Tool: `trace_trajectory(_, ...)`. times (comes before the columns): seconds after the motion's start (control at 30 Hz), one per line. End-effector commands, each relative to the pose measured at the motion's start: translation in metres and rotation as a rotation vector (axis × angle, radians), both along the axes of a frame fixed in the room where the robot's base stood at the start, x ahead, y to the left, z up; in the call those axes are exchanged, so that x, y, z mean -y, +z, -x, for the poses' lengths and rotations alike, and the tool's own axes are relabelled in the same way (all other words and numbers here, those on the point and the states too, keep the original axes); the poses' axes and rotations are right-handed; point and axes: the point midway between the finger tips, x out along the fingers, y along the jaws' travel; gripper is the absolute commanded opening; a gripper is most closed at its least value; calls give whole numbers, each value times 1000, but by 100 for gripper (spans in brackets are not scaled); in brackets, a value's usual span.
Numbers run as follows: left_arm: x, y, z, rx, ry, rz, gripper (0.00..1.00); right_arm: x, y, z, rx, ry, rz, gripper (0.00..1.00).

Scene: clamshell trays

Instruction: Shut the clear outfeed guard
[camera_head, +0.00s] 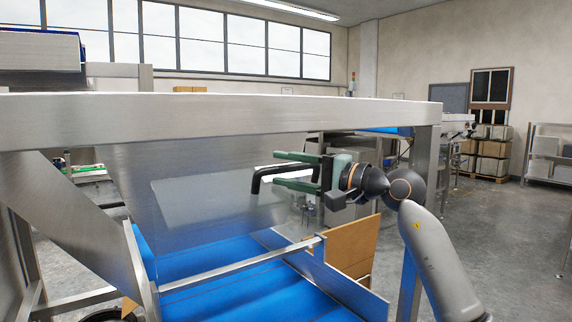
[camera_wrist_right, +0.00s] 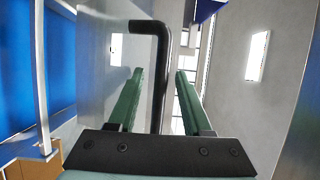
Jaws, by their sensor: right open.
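The clear guard (camera_head: 205,195) is a see-through panel standing above the blue belt under the steel top beam. Its black bar handle (camera_head: 256,182) sticks out on the right side. My right gripper (camera_head: 276,171) has its green fingers spread, one above and one below the handle's outer part. In the right wrist view the handle (camera_wrist_right: 161,60) runs between the two open fingers (camera_wrist_right: 159,75), and the guard (camera_wrist_right: 102,45) lies left of them. I cannot tell whether a finger touches the handle. My left gripper is not in view.
The steel top beam (camera_head: 230,115) crosses above my right gripper, and a steel post (camera_head: 425,165) stands to its right. The blue belt (camera_head: 225,290) with a steel side rail (camera_head: 335,285) lies below.

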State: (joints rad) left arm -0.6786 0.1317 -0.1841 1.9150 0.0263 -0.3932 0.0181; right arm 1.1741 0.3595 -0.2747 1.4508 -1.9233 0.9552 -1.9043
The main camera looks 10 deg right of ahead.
Motion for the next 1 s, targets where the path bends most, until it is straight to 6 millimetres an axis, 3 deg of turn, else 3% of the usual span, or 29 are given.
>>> trace_trajectory(0.3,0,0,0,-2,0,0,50,-2,0,-2,1,0,-1,48)
trace_trajectory(0.73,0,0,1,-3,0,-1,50,-1,0,-1,1,0,-1,0)
trace_trajectory(1.0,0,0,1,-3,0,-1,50,-1,0,-1,1,0,-1,0)
